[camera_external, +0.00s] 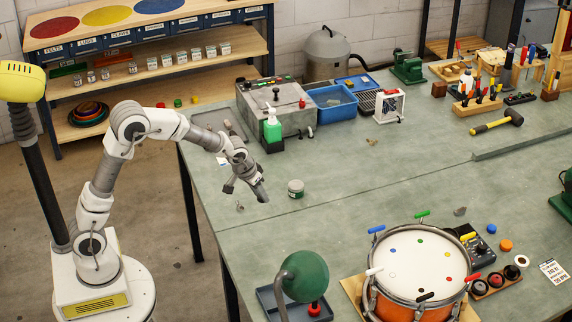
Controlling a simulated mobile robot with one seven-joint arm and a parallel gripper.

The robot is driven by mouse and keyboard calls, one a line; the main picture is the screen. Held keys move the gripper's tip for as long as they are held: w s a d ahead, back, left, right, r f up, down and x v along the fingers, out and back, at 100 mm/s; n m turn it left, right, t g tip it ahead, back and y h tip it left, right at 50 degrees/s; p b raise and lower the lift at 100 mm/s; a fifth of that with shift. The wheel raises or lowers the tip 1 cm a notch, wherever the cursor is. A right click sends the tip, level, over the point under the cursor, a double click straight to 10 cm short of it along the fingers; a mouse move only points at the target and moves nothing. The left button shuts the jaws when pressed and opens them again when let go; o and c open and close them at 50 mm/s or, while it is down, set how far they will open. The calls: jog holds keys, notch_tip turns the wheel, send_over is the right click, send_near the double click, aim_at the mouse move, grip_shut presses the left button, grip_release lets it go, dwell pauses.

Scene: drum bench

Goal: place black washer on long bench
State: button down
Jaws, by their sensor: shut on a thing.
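The long bench (345,180) is a large grey-green worktop with a seam across it. My gripper (246,192) is over its left part, pointing down and to the right, a little left of a small lidded jar (296,188). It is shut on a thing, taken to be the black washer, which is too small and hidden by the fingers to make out. I cannot tell the exact height of the fingertips above the bench.
A small metal piece (239,206) lies below my gripper. A green lamp (304,277) and a drum (416,262) stand in front. The bench middle is mostly clear.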

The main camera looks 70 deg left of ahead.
jog(key=s+d+f+m+p, duration=0.1)
jog(key=s+d, duration=0.2)
jog(key=s, duration=0.1)
jog(key=s+d+f+m+h+p, duration=0.1)
jog(key=s+d+m+p, duration=0.1)
jog(key=s+d, duration=0.1)
jog(key=s+d+f+m+p, duration=0.1)
jog(key=s+d+f, duration=0.1)
jog(key=s+d, duration=0.2)
jog(key=shift+s+t+h, duration=0.3)
jog(key=shift+s+h, duration=0.1)
jog(key=shift+s, duration=0.2)
jog(key=w+a+b, duration=0.1)
jog(key=w+a, duration=0.1)
jog(key=w+a+n+b, duration=0.1)
jog(key=w, duration=0.2)
jog(key=w+a+r+n+y+b, duration=0.1)
jog(key=w+a, duration=0.1)
jog(key=w, duration=0.1)
jog(key=shift+a, duration=0.3)
jog(key=w+a+r+n+y+b, duration=0.1)
jog(key=w+a+r+n+b, duration=0.2)
jog(key=w+a+r, duration=0.2)
jog(key=w+a, duration=0.2)
jog(key=a, duration=0.1)
jog(key=shift+r+n+g+b, duration=0.3)
jog(key=shift+g+b, duration=0.05)
jog(key=shift+g, duration=0.05)
